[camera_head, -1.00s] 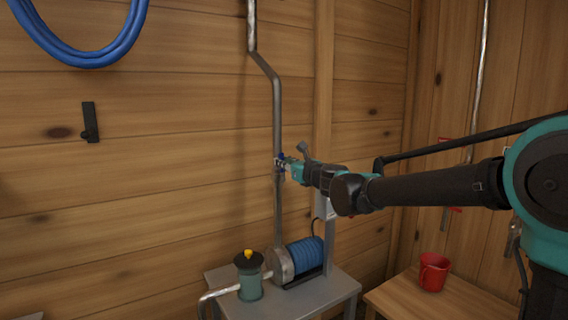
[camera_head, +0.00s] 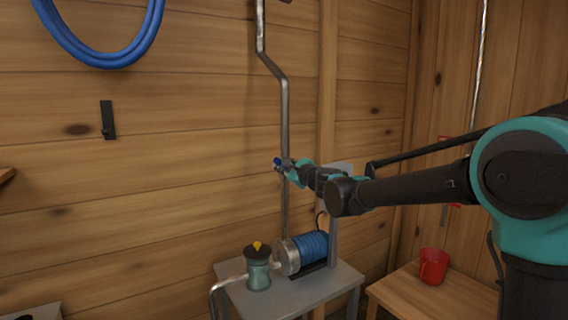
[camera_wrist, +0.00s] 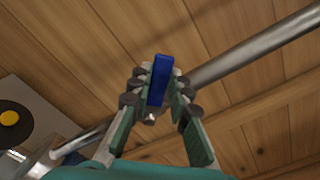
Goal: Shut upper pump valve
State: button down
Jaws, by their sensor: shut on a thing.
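The upper pump valve has a blue handle (camera_wrist: 157,80), which sits on the grey vertical pipe (camera_head: 285,120) above the pump. In the wrist view the handle stands between my fingers, and the pipe (camera_wrist: 255,50) runs diagonally behind it. My gripper (camera_wrist: 155,88) is shut on the blue handle. In the head view my gripper (camera_head: 285,166) is at the pipe, with the blue handle end (camera_head: 277,161) just left of it. The valve body is mostly hidden by the fingers.
The blue pump motor (camera_head: 312,246) and a green filter with a yellow knob (camera_head: 257,268) stand on a grey table (camera_head: 345,277) below. A red mug (camera_head: 433,266) sits on a wooden table (camera_head: 460,300) at right. A blue hose coil (camera_head: 110,60) hangs on the wall.

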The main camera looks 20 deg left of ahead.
jog(key=shift+s+a+f+n, duration=0.25)
jog(key=shift+f+n, duration=0.55)
jog(key=shift+n, duration=0.75)
jog(key=shift+s+a+f+n, duration=0.15)
jog(key=shift+s+f+n, duration=0.15)
jog(key=shift+f+n, duration=0.9)
jog(key=shift+s+a+f+n, duration=0.25)
jog(key=shift+f+n, duration=0.2)
jog(key=shift+n, duration=1.4)
jog(key=c, duration=1.4)
grip_release()
jog(key=shift+s+d, duration=0.1)
jog(key=shift+d, duration=0.05)
jog(key=v, duration=1.1)
jog(key=shift+s+d, duration=0.25)
jog(key=shift+d, duration=0.05)
